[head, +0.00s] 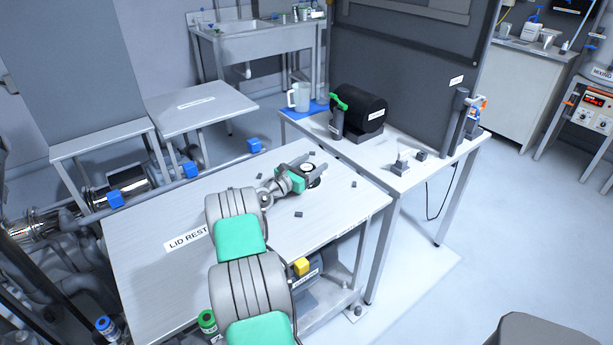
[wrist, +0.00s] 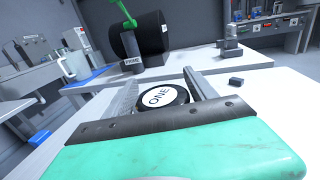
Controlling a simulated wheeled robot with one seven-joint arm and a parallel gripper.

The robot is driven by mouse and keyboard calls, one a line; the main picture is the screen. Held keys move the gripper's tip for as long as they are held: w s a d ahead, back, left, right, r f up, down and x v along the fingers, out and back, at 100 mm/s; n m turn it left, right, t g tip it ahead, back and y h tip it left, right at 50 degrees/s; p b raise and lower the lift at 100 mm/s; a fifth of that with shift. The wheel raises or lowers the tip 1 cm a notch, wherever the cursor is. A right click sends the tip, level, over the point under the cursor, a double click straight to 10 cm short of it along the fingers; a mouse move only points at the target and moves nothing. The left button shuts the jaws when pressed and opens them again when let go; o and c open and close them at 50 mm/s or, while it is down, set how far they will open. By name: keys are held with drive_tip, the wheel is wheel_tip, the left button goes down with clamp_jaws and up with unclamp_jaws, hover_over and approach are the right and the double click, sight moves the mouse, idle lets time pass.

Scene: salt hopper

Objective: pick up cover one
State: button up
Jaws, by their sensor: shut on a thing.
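Cover one is a small round black cover with a white top marked "ONE", seen in the wrist view (wrist: 161,97). In the head view the cover (head: 309,168) is small and partly hidden by my gripper (head: 312,172). In the wrist view my gripper (wrist: 163,92) has one finger on each side of the cover and is shut on it. The cover is over the far part of the table marked "LID REST" (head: 150,265). I cannot tell whether it touches the tabletop.
Several small dark blocks (head: 299,214) lie on the table around my gripper. Open floor (head: 500,230) lies to the right.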

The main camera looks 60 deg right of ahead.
drive_tip(key=c, duration=0.9)
drive_tip(key=shift+c, duration=0.3)
drive_tip(key=shift+r, duration=0.15)
